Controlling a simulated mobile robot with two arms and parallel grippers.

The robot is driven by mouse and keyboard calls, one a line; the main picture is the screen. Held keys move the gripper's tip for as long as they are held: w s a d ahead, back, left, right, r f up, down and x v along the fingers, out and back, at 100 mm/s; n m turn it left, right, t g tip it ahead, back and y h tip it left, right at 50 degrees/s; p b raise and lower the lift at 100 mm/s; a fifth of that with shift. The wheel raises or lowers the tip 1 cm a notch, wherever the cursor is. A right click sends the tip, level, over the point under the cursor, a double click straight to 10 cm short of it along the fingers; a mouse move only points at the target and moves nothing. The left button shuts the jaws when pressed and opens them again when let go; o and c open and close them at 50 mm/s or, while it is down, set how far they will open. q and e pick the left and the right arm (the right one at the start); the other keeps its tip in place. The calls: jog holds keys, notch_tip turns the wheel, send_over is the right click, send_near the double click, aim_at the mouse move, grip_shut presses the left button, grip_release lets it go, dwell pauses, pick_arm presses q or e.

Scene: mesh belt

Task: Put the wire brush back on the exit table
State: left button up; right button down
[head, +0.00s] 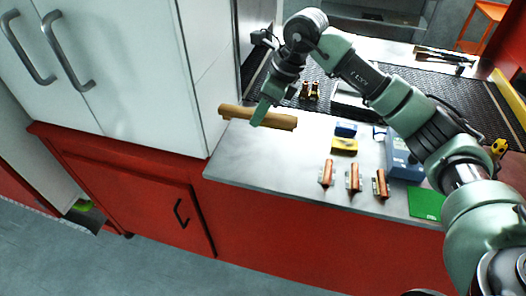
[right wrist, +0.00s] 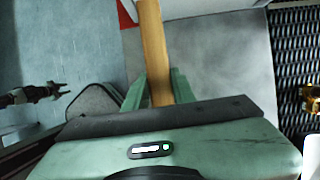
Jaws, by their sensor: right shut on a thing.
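My right gripper (head: 262,108) is shut on a long wooden piece (head: 233,112), which looks like the wire brush's handle; no bristles show. It is held level, above the left end of a grey metal tabletop with a red front, which looks like the exit table (head: 270,164). In the right wrist view, the wooden piece (right wrist: 153,45) runs up from between my right gripper's green fingers (right wrist: 158,88), with the grey tabletop (right wrist: 215,65) below it. My left gripper is not in the head view.
Several copper-coloured parts (head: 354,178), a yellow block (head: 344,146), a blue box (head: 401,160) and a green sheet (head: 426,204) lie on the tabletop. Its front left is bare. A white cabinet (head: 120,75) stands at left. The dark mesh belt (head: 290,94) runs behind.

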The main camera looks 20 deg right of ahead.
jog(key=p, duration=0.2)
send_over(256, 160)
jog(key=d, duration=0.1)
jog(key=f, duration=0.9)
jog(key=shift+s+f, duration=0.35)
jog(key=shift+f, duration=0.05)
notch_tip(256, 160, down, 4)
jog(key=shift+p, duration=0.8)
jog(key=shift+f, duration=0.2)
jog(key=shift+f, duration=0.1)
jog(key=c, duration=1.2)
grip_release()
jog(key=shift+d, duration=0.1)
jog(key=shift+o, duration=0.2)
